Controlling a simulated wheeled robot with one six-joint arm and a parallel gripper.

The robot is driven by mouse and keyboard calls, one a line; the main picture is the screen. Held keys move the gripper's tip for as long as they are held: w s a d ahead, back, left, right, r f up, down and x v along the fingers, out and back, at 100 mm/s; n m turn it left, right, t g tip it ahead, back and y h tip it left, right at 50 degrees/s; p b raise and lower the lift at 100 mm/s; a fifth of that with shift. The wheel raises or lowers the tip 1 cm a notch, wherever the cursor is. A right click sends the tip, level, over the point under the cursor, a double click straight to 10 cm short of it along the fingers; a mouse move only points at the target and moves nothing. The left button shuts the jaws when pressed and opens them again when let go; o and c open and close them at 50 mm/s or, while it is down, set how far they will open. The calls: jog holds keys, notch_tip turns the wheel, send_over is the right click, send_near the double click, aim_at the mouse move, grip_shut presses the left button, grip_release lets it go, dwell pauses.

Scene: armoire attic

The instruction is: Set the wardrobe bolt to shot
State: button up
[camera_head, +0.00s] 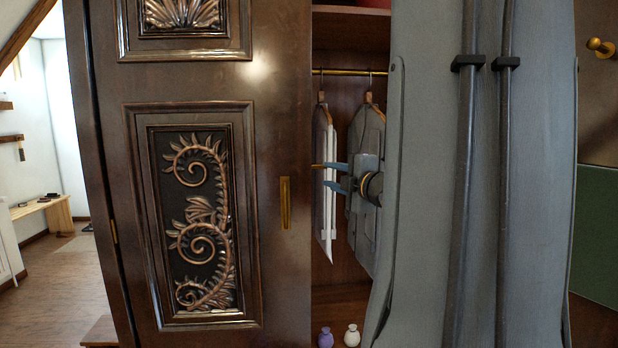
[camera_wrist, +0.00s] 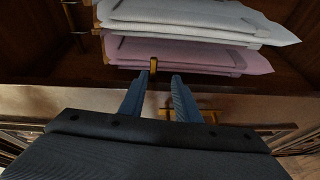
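The dark wooden wardrobe's carved door (camera_head: 280,120) stands left of a gap that shows the inside. My gripper (camera_head: 328,176) has blue fingers, spread apart and pointing left toward that door's edge. A small brass piece (camera_head: 317,166), possibly the bolt, shows at the upper fingertip. In the wrist view a small upright brass piece (camera_wrist: 153,66) shows at the mouth of my gripper (camera_wrist: 161,76), nearer the left fingertip. I cannot tell whether it is touched, nor the bolt's setting. A brass handle plate (camera_head: 285,203) is on the door; a brass bar (camera_wrist: 195,115) shows past the right finger.
Hanging clothes (camera_head: 366,150) are close behind my gripper, under a brass rail (camera_head: 350,72). A purple bottle (camera_head: 326,338) and a white bottle (camera_head: 352,335) stand at the wardrobe's bottom. My grey arm blocks much of the right. A bench (camera_head: 40,208) is far left.

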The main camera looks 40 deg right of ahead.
aim_at(321, 166)
jog(key=shift+n+t+y, duration=0.3)
jog(key=shift+n+t, duration=0.1)
jog(key=shift+n, duration=0.2)
jog(key=w, duration=0.2)
jog(key=w+d, duration=0.1)
jog(key=w, duration=0.2)
jog(key=w+d+r+p, duration=0.1)
jog(key=w, duration=0.1)
jog(key=shift+w, duration=0.25)
grip_shut()
